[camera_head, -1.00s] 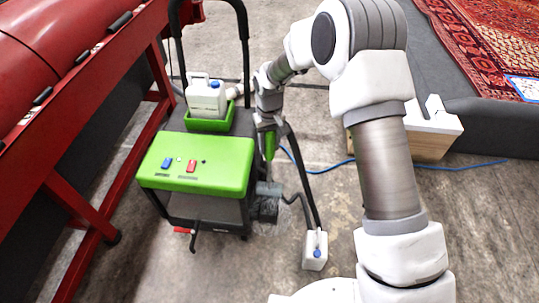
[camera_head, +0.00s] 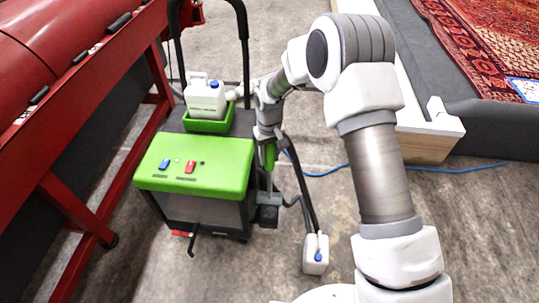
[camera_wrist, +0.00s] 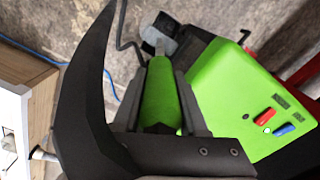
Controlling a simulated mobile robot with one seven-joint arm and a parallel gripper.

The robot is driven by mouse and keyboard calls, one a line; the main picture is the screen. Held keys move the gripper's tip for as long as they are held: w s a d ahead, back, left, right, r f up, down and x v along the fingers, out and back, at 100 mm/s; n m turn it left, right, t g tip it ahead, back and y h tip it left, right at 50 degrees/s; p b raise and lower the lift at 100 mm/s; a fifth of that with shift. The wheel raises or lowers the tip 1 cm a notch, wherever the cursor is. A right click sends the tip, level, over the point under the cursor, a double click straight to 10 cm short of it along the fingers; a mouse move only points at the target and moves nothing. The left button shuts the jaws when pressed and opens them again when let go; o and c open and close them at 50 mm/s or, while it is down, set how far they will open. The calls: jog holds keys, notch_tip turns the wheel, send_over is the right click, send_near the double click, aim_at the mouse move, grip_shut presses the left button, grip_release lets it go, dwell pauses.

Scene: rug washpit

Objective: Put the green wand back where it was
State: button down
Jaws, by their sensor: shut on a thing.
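The green wand (camera_head: 269,155) is held below my gripper (camera_head: 267,132) at the right side of the green-topped cart (camera_head: 196,160). In the wrist view the wand's green handle (camera_wrist: 160,92) lies between the dark jaws of my gripper (camera_wrist: 163,118), which are shut on it. A thin grey shaft runs down from the handle toward a grey and dark block (camera_wrist: 162,28) low beside the cart. That block also shows in the head view (camera_head: 268,214). I cannot tell whether the wand's lower end touches or sits in it.
A white jug (camera_head: 205,98) stands in a green tray on the cart's rear. A white bottle (camera_head: 316,256) with dark hoses stands on the floor to the right. A red frame (camera_head: 70,200) is close on the left. A blue cable crosses the floor.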

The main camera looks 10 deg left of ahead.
jog(key=shift+c, duration=2.2)
grip_release()
